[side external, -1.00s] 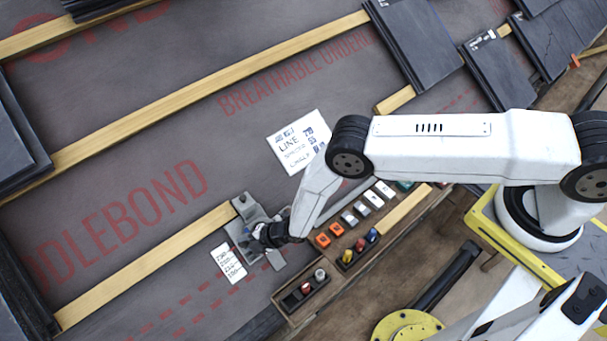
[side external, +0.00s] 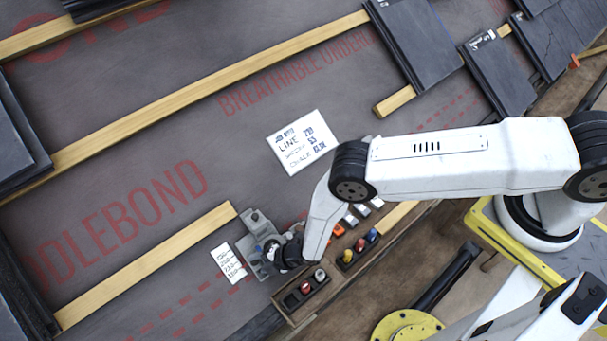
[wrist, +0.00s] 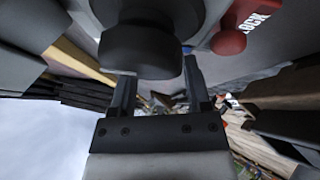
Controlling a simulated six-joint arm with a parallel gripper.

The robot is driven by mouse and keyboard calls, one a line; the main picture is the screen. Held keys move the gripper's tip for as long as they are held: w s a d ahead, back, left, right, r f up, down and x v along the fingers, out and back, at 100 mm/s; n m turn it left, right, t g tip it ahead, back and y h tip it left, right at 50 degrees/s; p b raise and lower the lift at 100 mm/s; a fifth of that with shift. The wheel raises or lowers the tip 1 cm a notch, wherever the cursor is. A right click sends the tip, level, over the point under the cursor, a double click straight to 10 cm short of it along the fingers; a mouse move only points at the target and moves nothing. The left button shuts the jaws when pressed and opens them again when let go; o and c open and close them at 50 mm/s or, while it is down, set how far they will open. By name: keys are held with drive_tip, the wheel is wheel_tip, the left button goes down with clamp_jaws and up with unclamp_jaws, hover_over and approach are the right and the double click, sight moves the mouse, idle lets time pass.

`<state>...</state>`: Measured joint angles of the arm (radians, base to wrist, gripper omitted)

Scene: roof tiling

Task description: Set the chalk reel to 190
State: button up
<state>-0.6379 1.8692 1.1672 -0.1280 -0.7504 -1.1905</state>
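My gripper (side external: 272,249) is at the reel's right side. In the wrist view my gripper (wrist: 158,90) has its fingers apart. A dark round knob (wrist: 142,48) lies at the fingertips, overlapping the left one; contact cannot be told. A red lever marked LOCK (wrist: 230,42) is at the right.
A wooden tray (side external: 290,312) with coloured pieces runs below and right of my gripper, close to it. A handwritten note card (side external: 302,142) lies above. Battens (side external: 150,263) and stacked slates (side external: 412,45) lie on the grey underlay.

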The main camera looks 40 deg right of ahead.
drive_tip(key=shift+o, duration=0.3)
drive_tip(key=shift+w+r, duration=0.1)
drive_tip(key=shift+d+r, duration=0.15)
drive_tip(key=shift+s+d+r, duration=0.2)
drive_tip(key=shift+s+r, duration=0.1)
drive_tip(key=v, duration=0.6)
drive_tip(key=shift+s, duration=0.25)
drive_tip(key=shift+d+r, duration=0.1)
